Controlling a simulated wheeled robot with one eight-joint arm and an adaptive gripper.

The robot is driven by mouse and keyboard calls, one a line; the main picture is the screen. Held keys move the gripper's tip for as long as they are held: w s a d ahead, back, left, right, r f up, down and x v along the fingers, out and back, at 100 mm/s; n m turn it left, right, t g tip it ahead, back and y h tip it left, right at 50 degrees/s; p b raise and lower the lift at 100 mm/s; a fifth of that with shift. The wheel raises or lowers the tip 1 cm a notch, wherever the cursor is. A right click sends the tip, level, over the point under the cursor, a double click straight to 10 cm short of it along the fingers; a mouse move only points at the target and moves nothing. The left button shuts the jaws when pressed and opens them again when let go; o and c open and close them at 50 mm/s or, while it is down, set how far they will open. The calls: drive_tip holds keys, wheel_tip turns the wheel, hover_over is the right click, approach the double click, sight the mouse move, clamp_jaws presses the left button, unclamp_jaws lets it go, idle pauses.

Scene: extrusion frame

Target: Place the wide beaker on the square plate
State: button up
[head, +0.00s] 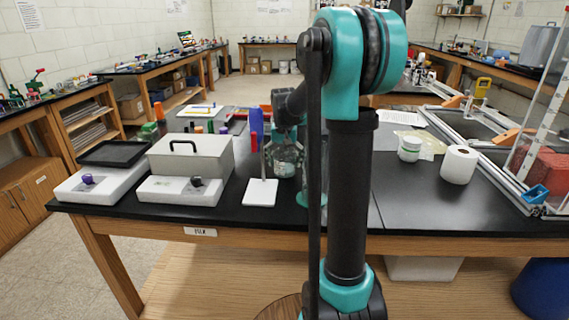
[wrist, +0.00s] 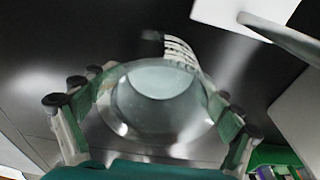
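The wide beaker (wrist: 160,105) is clear glass with white markings. In the wrist view it sits between the two fingers of my gripper (wrist: 155,112), whose green pads press against its sides. In the head view the beaker (head: 285,163) shows below my gripper (head: 284,142), partly hidden by my arm. I cannot tell whether its bottom touches the table. A white device (head: 75,188) at the left has a black square plate (head: 112,153) on top. A white square base (head: 261,193) with an upright rod stands just left of the beaker.
A white jar (head: 410,148) and paper roll (head: 459,165) stand right of my arm. An extrusion frame (head: 500,182) fills the right end. The black table is clear at front right.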

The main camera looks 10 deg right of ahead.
drive_tip(key=shift+o, duration=0.9)
drive_tip(key=shift+r, duration=0.1)
